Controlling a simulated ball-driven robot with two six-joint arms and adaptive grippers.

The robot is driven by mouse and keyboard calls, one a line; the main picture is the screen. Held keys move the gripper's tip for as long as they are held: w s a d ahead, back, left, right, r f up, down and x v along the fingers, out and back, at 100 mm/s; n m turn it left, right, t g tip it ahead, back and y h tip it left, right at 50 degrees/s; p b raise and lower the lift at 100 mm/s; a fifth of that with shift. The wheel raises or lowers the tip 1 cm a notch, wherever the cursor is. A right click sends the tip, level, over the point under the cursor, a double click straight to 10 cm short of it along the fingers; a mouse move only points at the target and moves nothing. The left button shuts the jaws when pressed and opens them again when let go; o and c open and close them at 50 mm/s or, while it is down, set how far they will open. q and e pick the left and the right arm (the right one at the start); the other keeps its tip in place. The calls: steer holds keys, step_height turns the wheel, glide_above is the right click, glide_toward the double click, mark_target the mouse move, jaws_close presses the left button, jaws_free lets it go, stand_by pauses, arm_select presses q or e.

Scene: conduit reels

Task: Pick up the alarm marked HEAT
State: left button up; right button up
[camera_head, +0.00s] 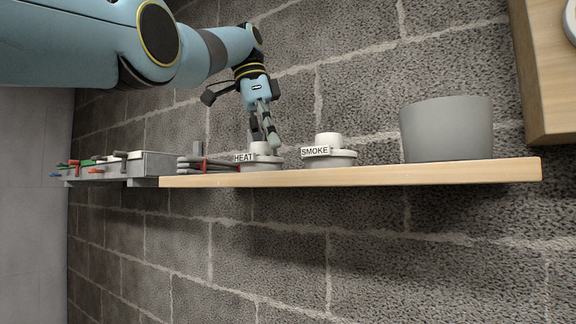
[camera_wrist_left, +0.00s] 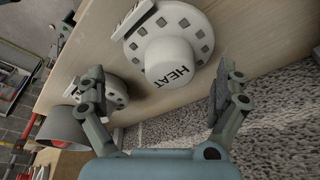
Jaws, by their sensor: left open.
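The alarm marked HEAT (camera_head: 262,163) is a white round unit with a raised centre, sitting on the wooden shelf. It also shows in the left wrist view (camera_wrist_left: 172,50), with its label strip and dark vents around the rim. The alarm marked SMOKE (camera_head: 329,160) sits to its right in the head view. My left gripper (camera_head: 265,143) is open and points down at the HEAT alarm, its fingertips close to the raised centre. In the left wrist view the gripper (camera_wrist_left: 160,72) has its fingers apart, with the raised centre between and ahead of them; contact cannot be told. My right gripper is out of view.
The wooden shelf (camera_head: 400,175) runs along a block wall. A grey pot (camera_head: 447,129) stands at its right. Red-handled tools (camera_head: 205,163) lie left of the HEAT alarm, and a grey bin (camera_head: 152,165) is farther left. A wooden board (camera_head: 545,75) is at upper right.

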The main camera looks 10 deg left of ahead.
arm_select(q)
steer(key=shift+w+a+f, duration=0.2)
steer(key=shift+a+f, duration=0.5)
steer(key=shift+a, duration=0.4)
steer(key=shift+s+d+r, duration=0.1)
steer(key=shift+d, duration=0.05)
steer(key=shift+c, duration=1)
steer(key=shift+d, duration=0.2)
steer(key=shift+c, duration=1.3)
steer(key=c, duration=0.4)
steer(key=shift+c, duration=1.3)
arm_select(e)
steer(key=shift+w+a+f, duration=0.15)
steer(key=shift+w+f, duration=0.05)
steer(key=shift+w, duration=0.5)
arm_select(q)
steer(key=shift+r, duration=0.1)
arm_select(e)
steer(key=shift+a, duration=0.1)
